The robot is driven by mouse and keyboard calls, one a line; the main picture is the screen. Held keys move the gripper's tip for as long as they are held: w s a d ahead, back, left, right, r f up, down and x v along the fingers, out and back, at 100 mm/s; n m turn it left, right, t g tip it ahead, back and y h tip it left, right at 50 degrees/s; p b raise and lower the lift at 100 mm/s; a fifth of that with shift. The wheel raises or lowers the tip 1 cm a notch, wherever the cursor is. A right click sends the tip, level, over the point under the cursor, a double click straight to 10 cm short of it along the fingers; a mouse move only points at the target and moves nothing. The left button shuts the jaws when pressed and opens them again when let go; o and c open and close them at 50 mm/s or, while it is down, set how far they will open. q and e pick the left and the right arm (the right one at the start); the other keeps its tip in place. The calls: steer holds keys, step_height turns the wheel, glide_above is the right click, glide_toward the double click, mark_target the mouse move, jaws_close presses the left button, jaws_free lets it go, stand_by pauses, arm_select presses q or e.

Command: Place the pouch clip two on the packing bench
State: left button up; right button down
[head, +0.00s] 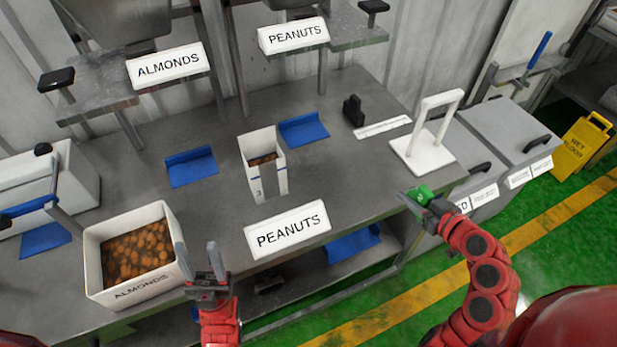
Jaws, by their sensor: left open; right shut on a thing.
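My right gripper (432,205) is shut on a small green pouch clip (421,194). It holds the clip at the right end of the grey bench (345,185), by the front edge and just in front of a white stand (437,132). I cannot tell whether the clip touches the bench top. The gripper's fingers partly hide the clip, and I cannot read a number on it. My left gripper (197,258) is open and empty at the front edge of the bench, just right of the almonds bin (130,290).
A white container with nuts (270,185) stands mid-bench behind a PEANUTS sign (288,229). Blue scoops (191,167) (303,130), a black object (353,111) and a white strip (383,127) lie farther back. Grey cabinets (500,135) adjoin at right. Bare bench top lies right of the container.

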steer(key=shift+w+a, duration=0.25)
steer(key=shift+a, duration=0.05)
steer(key=p, duration=0.7)
glide_above(359, 177)
steer(key=shift+s+d+f, duration=0.15)
steer(key=shift+f, duration=0.55)
steer(key=shift+w+f, duration=0.15)
steer(key=shift+w, duration=0.05)
step_height(359, 177, down, 2)
steer(key=shift+f+p, duration=0.2)
steer(key=shift+p, duration=0.35)
steer(key=shift+f, duration=0.5)
